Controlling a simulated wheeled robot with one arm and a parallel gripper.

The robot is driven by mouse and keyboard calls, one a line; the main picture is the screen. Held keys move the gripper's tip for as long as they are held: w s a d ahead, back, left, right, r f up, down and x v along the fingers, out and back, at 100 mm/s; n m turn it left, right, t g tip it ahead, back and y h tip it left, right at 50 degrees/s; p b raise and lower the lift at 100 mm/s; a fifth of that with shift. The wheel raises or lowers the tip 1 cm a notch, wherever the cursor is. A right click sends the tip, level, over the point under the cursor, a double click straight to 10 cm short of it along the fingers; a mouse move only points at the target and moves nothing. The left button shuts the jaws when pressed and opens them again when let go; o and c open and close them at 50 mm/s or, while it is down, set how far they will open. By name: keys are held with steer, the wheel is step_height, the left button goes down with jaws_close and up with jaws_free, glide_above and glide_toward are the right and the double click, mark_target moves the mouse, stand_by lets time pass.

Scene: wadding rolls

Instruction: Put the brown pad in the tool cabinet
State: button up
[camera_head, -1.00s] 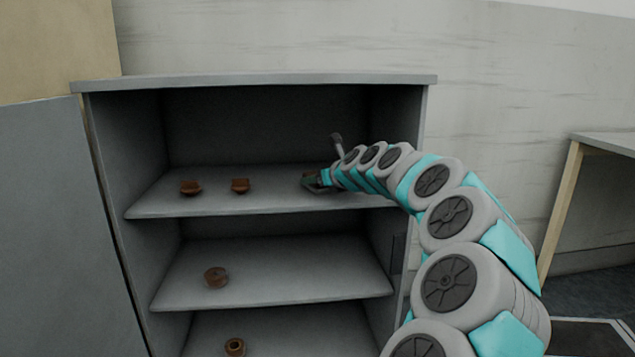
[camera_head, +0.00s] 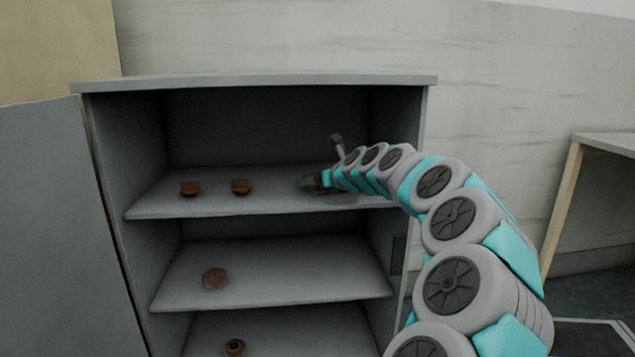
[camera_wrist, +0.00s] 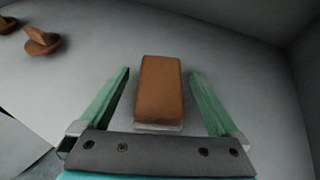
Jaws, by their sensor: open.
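The brown pad (camera_wrist: 160,88) is a small rounded block, brown on top with a pale layer at its near edge. In the wrist view it lies on the cabinet's upper shelf between my gripper's two green fingers, with a gap on each side. My gripper (camera_wrist: 160,100) is open around it. In the head view my gripper (camera_head: 308,183) is at the right part of the upper shelf of the open grey tool cabinet (camera_head: 260,82), and the pad can hardly be made out there.
Two brown items (camera_head: 190,188) (camera_head: 240,186) stand on the upper shelf to the left. A round brown item (camera_head: 215,279) is on the middle shelf and a ring-like one (camera_head: 235,347) on the lower shelf. The cabinet door (camera_head: 50,230) stands open at left. A table (camera_head: 600,143) is at right.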

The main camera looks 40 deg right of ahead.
steer(key=v, duration=1.2)
steer(key=shift+p, duration=0.4)
steer(key=shift+w+f, duration=0.1)
steer(key=s+a+f+n+g+y, duration=0.15)
steer(key=a+f+n, duration=0.35)
steer(key=a, duration=0.5)
steer(key=s+a+f+n+g+y, duration=0.1)
steer(key=a+f+n+g+y, duration=0.1)
steer(key=a+n, duration=0.6)
steer(key=s+a+f+n+g+y, duration=0.2)
steer(key=a+f+n, duration=0.25)
steer(key=a, duration=0.65)
steer(key=s+a+f+n+g, duration=0.3)
steer(key=s+a+f+n, duration=0.2)
steer(key=s+a+n, duration=0.2)
steer(key=s+f+n+g+h, duration=0.1)
steer(key=s+f+n+g, duration=0.2)
steer(key=s+n, duration=0.3)
steer(key=s+a+f+n+g+h, duration=0.1)
steer(key=s+f+n, duration=0.4)
steer(key=s, duration=1)
steer(key=shift+s+n+g+h, duration=0.2)
steer(key=shift+n+g+h, duration=0.55)
steer(key=shift+n+g, duration=0.45)
steer(key=shift+a, duration=0.1)
